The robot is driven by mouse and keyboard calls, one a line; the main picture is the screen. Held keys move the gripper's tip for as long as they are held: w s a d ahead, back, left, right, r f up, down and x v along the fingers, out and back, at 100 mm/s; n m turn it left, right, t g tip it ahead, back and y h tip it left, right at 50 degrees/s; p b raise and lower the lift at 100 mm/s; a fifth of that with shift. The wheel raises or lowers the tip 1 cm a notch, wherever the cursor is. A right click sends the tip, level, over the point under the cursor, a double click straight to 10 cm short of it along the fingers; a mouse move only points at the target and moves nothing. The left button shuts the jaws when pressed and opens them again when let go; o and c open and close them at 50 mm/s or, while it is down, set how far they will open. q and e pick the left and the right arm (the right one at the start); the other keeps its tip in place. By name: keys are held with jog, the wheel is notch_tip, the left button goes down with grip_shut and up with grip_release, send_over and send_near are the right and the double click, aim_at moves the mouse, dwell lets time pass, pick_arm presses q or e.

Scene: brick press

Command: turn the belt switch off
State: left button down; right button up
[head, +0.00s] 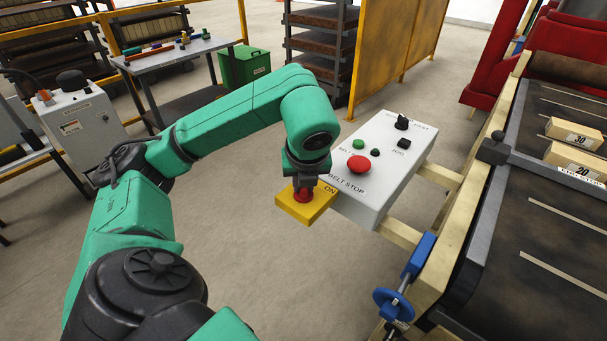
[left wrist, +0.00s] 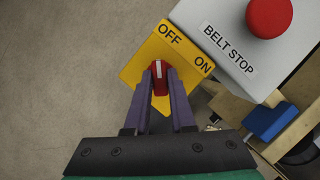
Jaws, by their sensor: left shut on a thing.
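The belt switch is a yellow plate (head: 311,208) with a red knob (head: 303,196), at the near left corner of the grey control box. In the left wrist view the yellow plate (left wrist: 139,66) carries the words OFF and ON. The red knob (left wrist: 160,86) there has a white mark that points up the picture, nearer OFF than ON. My left gripper (head: 304,188) comes down from above and is shut on the knob. Its two fingers (left wrist: 160,76) stand on either side of the knob in the left wrist view. My right gripper is not in view.
The control box (head: 385,165) has a red BELT STOP button (head: 359,164), a green button (head: 358,144) and a black knob (head: 402,122). A blue handwheel (head: 393,305) is close by at the belt frame. Open floor lies left of the switch.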

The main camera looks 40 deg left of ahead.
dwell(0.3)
pick_arm(q)
jog(key=c, duration=0.8)
grip_release()
jog(key=shift+o, duration=0.2)
jog(key=p+v, duration=1)
jog(key=v, duration=0.4)
jog(key=shift+r, duration=0.25)
jog(key=shift+s+d, duration=0.1)
jog(key=shift+d, duration=0.05)
